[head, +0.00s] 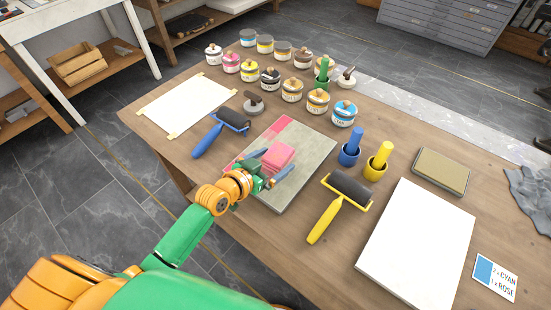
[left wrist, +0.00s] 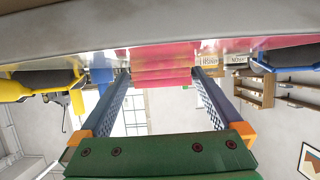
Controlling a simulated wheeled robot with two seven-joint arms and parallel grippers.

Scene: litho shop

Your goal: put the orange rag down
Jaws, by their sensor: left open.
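I see no orange rag. A folded pink cloth-like block (head: 278,157) rests on the grey slab (head: 310,150) on the table. My left gripper (head: 266,170) is at the slab's near edge, with its open fingers pointing at the pink block. In the left wrist view, layered pink material (left wrist: 160,65) shows between and beyond the spread fingertips (left wrist: 160,78). I cannot tell whether the fingers touch it. A crumpled grey cloth (head: 530,195) lies at the table's right edge. My right gripper is not in view.
A blue roller (head: 218,132) lies left of the slab and a yellow roller (head: 340,200) right of it. Several ink jars (head: 292,92) stand behind. A white block (head: 418,245) and a colour card (head: 494,278) lie at the right.

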